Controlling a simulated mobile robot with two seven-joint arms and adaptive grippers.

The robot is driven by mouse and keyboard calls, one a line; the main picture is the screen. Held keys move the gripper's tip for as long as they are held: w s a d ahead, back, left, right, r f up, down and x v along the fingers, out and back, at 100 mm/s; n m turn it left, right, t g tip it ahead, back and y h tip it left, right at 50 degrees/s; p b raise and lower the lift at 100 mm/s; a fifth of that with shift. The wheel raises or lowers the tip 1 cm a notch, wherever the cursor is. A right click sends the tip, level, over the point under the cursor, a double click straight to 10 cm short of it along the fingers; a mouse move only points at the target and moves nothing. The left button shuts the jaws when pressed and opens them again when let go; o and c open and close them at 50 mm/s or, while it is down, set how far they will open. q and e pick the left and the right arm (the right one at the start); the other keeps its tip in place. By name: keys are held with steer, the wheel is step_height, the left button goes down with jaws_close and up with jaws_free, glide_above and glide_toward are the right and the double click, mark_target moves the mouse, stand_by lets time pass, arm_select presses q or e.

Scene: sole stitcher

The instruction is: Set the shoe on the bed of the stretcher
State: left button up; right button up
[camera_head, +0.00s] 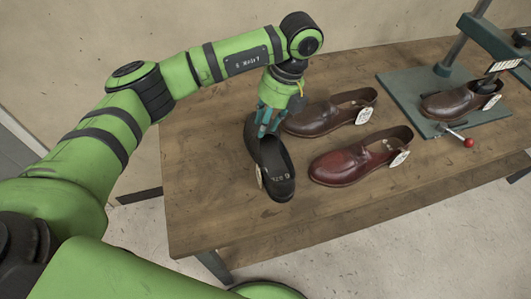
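The stretcher's green bed (402,88) is at the back right. Another brown loafer (452,103) is at the bed, under the stretcher's arm (490,35). My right gripper is out of view.
The wooden table (215,210) has clear surface in front of the shoes and to the left. A red-knobbed lever (468,143) sticks out at the bed's front edge. The stretcher's upright post (458,45) rises behind the bed.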

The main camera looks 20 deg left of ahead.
mark_target(257, 142)
arm_select(q)
steer(key=shift+s+a+f+n, duration=0.15)
steer(key=shift+f+n, duration=0.25)
steer(key=shift+f, duration=0.8)
steer(key=x, duration=0.1)
steer(key=p+x, duration=0.1)
steer(key=x, duration=0.2)
steer(key=shift+a+f+p, duration=0.1)
steer(key=shift+a+p, duration=0.2)
steer(key=shift+f, duration=0.25)
steer(key=shift+r, duration=0.1)
jaws_close()
